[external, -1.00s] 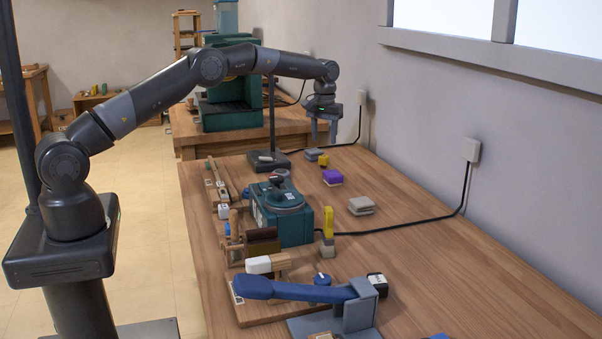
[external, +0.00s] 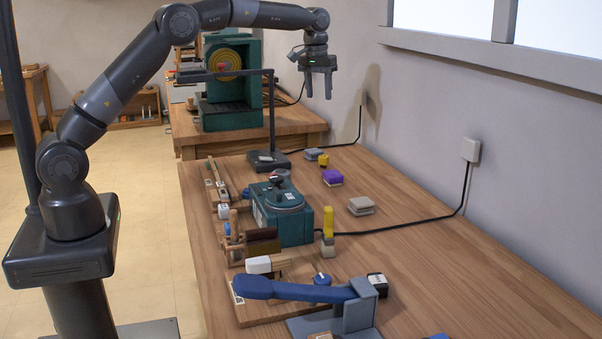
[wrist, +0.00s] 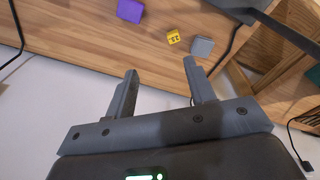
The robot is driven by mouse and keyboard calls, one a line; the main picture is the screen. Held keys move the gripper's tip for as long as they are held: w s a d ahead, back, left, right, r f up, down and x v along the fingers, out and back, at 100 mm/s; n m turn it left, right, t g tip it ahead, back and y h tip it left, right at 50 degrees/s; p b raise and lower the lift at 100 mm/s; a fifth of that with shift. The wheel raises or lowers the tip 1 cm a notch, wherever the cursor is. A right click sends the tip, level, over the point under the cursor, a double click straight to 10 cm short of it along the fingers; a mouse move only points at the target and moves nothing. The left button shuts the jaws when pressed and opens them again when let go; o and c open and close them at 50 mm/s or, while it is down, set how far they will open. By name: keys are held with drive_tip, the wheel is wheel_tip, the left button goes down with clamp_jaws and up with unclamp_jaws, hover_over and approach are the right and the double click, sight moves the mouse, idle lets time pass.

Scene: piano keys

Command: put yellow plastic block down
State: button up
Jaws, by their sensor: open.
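A small yellow block (external: 323,160) sits on the wooden workbench (external: 400,200) toward its far end. In the wrist view the yellow block (wrist: 173,37) shows a dark marking on its face. My gripper (external: 318,95) is open and empty, high above the bench and clear of the block. In the wrist view the two fingers of my gripper (wrist: 160,72) are spread apart with nothing between them, and the yellow block lies beyond the fingertips.
A grey block (external: 313,154) lies beside the yellow one, with a purple block (external: 333,177) nearer. A dark stand (external: 270,110) rises to the left. A teal machine (external: 290,215) stands mid-bench. The right side of the bench is mostly clear, crossed by a black cable.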

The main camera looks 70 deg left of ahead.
drive_tip(key=s+d+r+m+t, duration=0.1)
drive_tip(key=s+d+r, duration=0.3)
drive_tip(key=s, duration=0.4)
drive_tip(key=s+d+r+m+t, duration=0.1)
drive_tip(key=s+d+r+m, duration=0.1)
drive_tip(key=s+d+r, duration=0.4)
drive_tip(key=s+d+r+m, duration=0.1)
drive_tip(key=s+d+r, duration=0.15)
drive_tip(key=s, duration=0.65)
drive_tip(key=s+d+f+m+t, duration=0.1)
drive_tip(key=s+f, duration=0.1)
drive_tip(key=s, duration=0.6)
drive_tip(key=s+d+f+m, duration=0.1)
drive_tip(key=s+d+f, duration=0.1)
drive_tip(key=s, duration=0.6)
drive_tip(key=s+d+f+m+t, duration=0.1)
drive_tip(key=s+d+f, duration=0.1)
drive_tip(key=s+f, duration=0.2)
drive_tip(key=s, duration=0.3)
drive_tip(key=shift+s+f+t, duration=0.15)
drive_tip(key=shift+s+t, duration=0.15)
drive_tip(key=shift+s, duration=0.1)
